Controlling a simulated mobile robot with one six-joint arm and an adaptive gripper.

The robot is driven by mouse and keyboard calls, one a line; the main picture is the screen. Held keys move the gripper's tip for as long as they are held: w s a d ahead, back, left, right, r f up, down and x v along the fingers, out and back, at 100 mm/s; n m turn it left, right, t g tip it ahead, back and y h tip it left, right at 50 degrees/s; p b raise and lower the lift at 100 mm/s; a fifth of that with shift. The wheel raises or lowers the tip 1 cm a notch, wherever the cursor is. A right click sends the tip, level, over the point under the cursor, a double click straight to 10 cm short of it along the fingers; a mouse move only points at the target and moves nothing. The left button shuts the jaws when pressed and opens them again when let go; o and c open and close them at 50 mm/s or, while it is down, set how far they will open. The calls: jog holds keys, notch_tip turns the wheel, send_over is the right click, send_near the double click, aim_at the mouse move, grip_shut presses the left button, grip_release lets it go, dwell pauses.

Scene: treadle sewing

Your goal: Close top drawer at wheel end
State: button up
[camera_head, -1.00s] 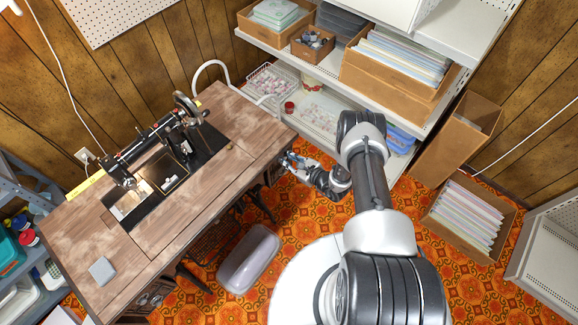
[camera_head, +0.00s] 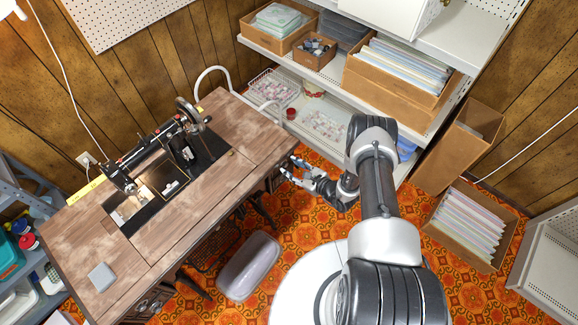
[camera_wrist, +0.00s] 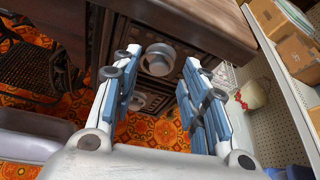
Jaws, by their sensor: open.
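The sewing table (camera_head: 215,150) has a dark carved drawer unit at its wheel end, partly hidden under the tabletop edge in the head view (camera_head: 274,181). In the wrist view the top drawer's dark front (camera_wrist: 195,40) carries a round metal knob (camera_wrist: 158,60). A second knob (camera_wrist: 138,102) shows on the drawer below. My gripper (camera_head: 291,166) is open and empty beside the table's right edge. In the wrist view its fingers stand on either side of the top knob, and contact cannot be told. How far the top drawer stands out is unclear.
A grey-lilac bin (camera_head: 248,266) stands on the orange patterned floor in front of the table. A white shelf (camera_head: 330,125) with boxes is behind my arm. A cardboard box of folders (camera_head: 468,222) stands at right. Floor around my base is partly free.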

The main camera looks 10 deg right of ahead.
jog(key=v, duration=0.9)
jog(key=shift+s+d+r, duration=0.1)
jog(key=shift+r, duration=0.05)
